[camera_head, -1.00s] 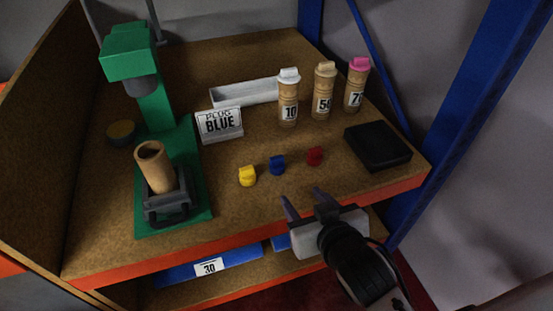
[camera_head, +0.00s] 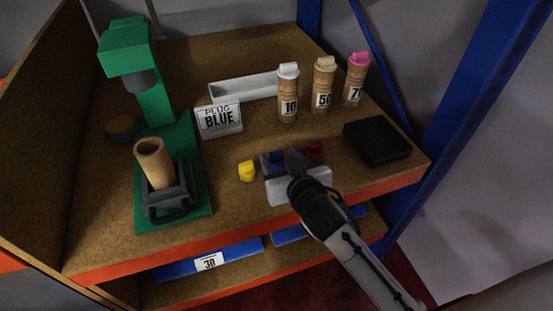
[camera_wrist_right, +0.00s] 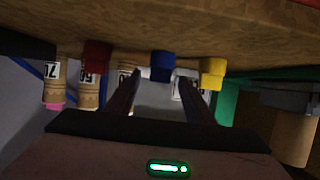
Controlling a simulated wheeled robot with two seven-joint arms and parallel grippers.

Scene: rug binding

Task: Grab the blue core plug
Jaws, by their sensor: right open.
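The blue core plug (camera_head: 277,156) stands on the brown workbench between the yellow and red plugs. In the head view my right gripper partly covers it. The plug also shows in the right wrist view (camera_wrist_right: 163,66), between the two fingers and near their tips. My right gripper (camera_head: 280,158) is open, with its fingers on either side of the plug; whether they touch it I cannot tell. It also shows in the wrist view (camera_wrist_right: 162,78). The sign (camera_head: 219,118) reads "PLUG BLUE". My left gripper is not in view.
The yellow plug (camera_head: 247,171) is close on the left, the red plug (camera_head: 315,150) close on the right. Behind stand labelled tubes (camera_head: 288,95) and a white tray (camera_head: 243,87). A black box (camera_head: 377,141) lies right. A green press (camera_head: 153,98) holding a cardboard tube (camera_head: 155,164) stands left.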

